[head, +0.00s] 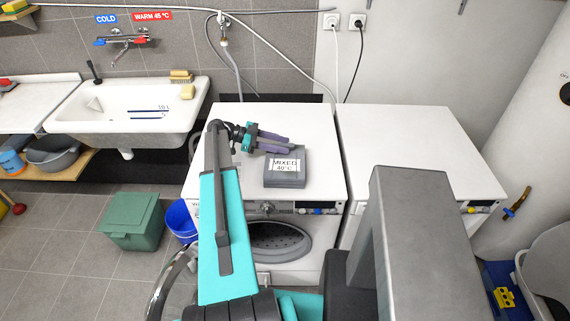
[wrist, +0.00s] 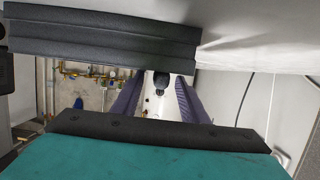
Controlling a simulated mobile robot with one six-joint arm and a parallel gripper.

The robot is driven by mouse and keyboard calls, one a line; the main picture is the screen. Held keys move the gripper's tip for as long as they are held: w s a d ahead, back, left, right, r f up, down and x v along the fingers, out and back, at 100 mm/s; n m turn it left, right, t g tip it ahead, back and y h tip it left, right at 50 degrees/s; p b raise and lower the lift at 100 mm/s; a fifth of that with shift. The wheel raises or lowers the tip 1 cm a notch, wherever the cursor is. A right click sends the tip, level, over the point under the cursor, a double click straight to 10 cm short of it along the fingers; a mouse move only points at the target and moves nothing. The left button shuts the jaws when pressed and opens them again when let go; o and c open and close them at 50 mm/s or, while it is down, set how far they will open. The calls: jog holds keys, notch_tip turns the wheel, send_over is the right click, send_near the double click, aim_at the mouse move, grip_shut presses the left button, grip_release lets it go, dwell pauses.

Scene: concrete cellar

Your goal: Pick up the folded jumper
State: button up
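The folded jumper (head: 285,170) is a flat dark grey bundle on top of the left white machine, with a white card reading "MIXED 40°C" on it. In the wrist view a dark grey layered bundle (wrist: 100,38), apparently the jumper, lies against the white top, which shows upside down. My gripper (head: 288,145) hangs over the same machine top, just behind the jumper in the head view, its purple fingers pointing right. The fingers are apart with nothing held between them, as the wrist view also shows (wrist: 158,85). Whether a finger touches the jumper cannot be told.
A second white machine (head: 410,135) stands close on the right, its top clear. A sink (head: 130,112) is at the left wall. A green box (head: 133,222) and a blue bucket (head: 181,220) stand on the floor. A hose (head: 235,70) hangs behind the left machine.

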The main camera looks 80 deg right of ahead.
dwell(0.4)
grip_shut()
jog(key=shift+r, duration=0.15)
jog(key=shift+r+b, duration=0.65)
jog(key=shift+b, duration=0.05)
jog(key=shift+r+b, duration=0.6)
jog(key=shift+r, duration=0.25)
jog(key=r+b, duration=0.2)
jog(key=b, duration=0.4)
send_over(269, 178)
jog(key=shift+s+a+f, duration=0.1)
